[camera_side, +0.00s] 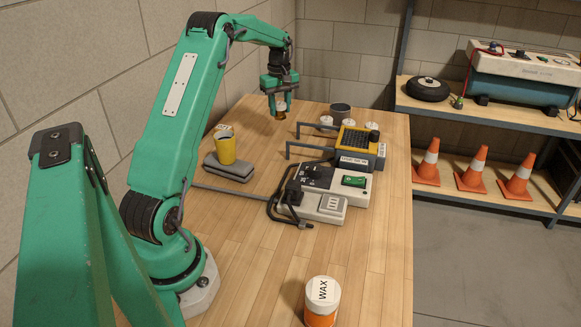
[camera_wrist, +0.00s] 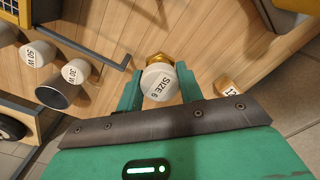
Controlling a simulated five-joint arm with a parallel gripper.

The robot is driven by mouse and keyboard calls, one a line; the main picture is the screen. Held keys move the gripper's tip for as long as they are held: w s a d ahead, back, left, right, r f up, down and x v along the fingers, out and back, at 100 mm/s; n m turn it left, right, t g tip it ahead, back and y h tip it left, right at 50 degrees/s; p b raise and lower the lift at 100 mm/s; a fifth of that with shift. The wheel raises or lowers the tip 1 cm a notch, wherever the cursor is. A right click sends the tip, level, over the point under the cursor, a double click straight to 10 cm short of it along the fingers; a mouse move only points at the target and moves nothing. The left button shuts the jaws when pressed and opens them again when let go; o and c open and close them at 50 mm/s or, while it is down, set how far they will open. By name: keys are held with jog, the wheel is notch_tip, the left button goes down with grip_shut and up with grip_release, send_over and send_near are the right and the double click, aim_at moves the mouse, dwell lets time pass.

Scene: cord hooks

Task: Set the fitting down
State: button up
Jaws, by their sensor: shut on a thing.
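The fitting (camera_wrist: 158,83) has a white top labelled "SIZE 6" and a brass-coloured part below it. My gripper (camera_wrist: 159,88) is shut on it, with one finger on each side in the wrist view. In the side view my gripper (camera_side: 280,98) points down over the far part of the wooden table (camera_side: 270,230). The brass part of the fitting (camera_side: 281,114) shows below the fingers and appears to be clear of the table top. The exact gap is hard to tell.
Right of my gripper are grey bar hooks (camera_side: 308,127), a dark cup (camera_side: 340,109), white-topped pieces (camera_side: 326,121) and a yellow-framed unit (camera_side: 355,147). A small brass piece with a white label (camera_wrist: 228,88) lies right in the wrist view.

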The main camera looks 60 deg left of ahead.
jog(key=s+a+f, duration=0.1)
jog(key=a+f, duration=0.1)
jog(key=a, duration=0.1)
jog(key=s+a+f, duration=0.1)
jog(key=a+f, duration=0.1)
jog(key=a, duration=0.2)
jog(key=s+a+f, duration=0.1)
jog(key=a+f, duration=0.1)
jog(key=a, duration=0.1)
jog(key=shift+s+a+f, duration=0.35)
jog(key=shift+f, duration=2.05)
jog(key=shift+f, duration=0.15)
jog(key=o, duration=1.1)
notch_tip(320, 180, up, 12)
